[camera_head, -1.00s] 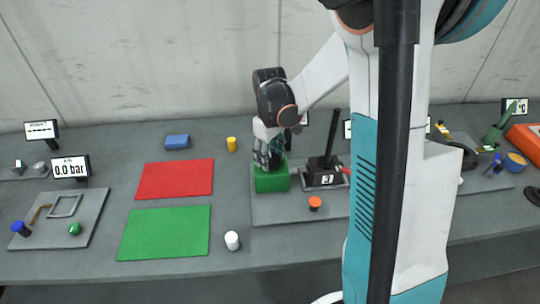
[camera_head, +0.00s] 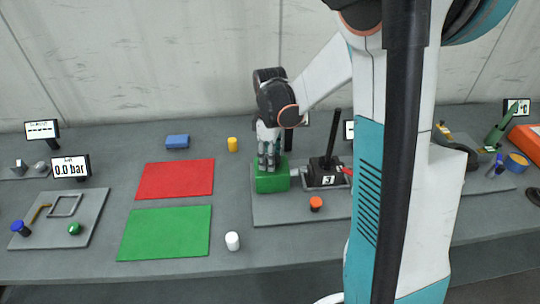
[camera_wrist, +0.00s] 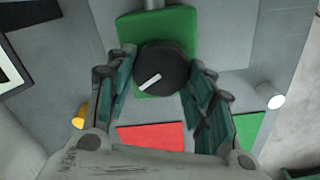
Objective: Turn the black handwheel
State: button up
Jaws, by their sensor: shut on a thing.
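The black handwheel (camera_wrist: 172,60) shows in the wrist view as a round black knob with a white bar mark on its face. The mark slants from lower left to upper right. The handwheel sits over a green block (camera_wrist: 182,25), which also shows in the head view (camera_head: 271,183). My gripper (camera_wrist: 161,64) is shut on the handwheel, with one finger on each side of its rim. In the head view my gripper (camera_head: 268,160) points down onto the green block, and its fingers hide the handwheel.
A black jack with an upright lever (camera_head: 325,172) stands close to the right of the green block. An orange knob (camera_head: 316,203) is in front of it. A red mat (camera_head: 175,179) and a green mat (camera_head: 165,233) lie to the left. A white cylinder (camera_head: 232,241) stands nearby.

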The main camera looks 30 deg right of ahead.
jog(key=o, duration=1.1)
jog(key=shift+c, duration=0.2)
notch_tip(320, 180, up, 12)
